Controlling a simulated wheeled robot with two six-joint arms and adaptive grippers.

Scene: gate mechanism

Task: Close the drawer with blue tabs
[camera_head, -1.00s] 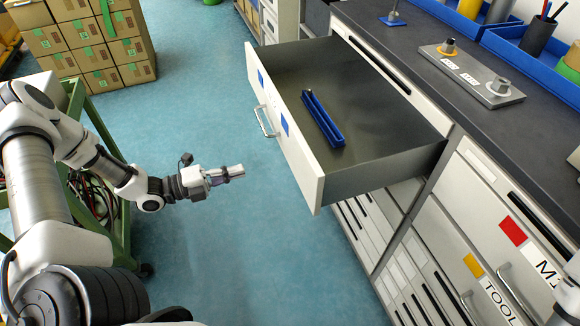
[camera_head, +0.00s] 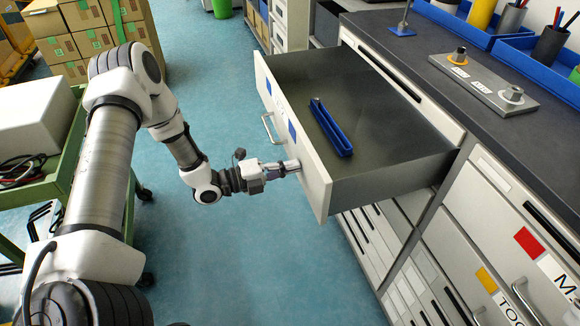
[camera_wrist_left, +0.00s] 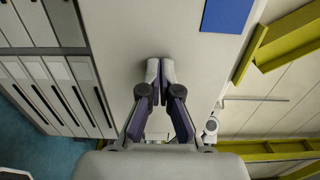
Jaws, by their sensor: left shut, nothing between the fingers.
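The drawer with blue tabs (camera_head: 322,192) stands pulled far out of the cabinet in the head view. Its white front carries blue tabs (camera_head: 292,131) and a metal bar handle (camera_head: 267,128). A long blue tray (camera_head: 331,130) lies inside it. My left gripper (camera_head: 297,165) is shut and empty, with its fingertips at the outer face of the drawer front, near the lower blue tab. The left wrist view shows the closed fingers (camera_wrist_left: 160,72) against the pale front, with a blue tab (camera_wrist_left: 227,14) at the upper right. I cannot tell if they press on it. My right gripper is not in view.
The dark worktop (camera_head: 450,125) above the drawer holds a metal plate with knobs (camera_head: 484,84) and blue bins (camera_head: 540,62). A green cart (camera_head: 62,180) stands at the left, and cardboard boxes (camera_head: 88,35) are behind it. The blue floor between is clear.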

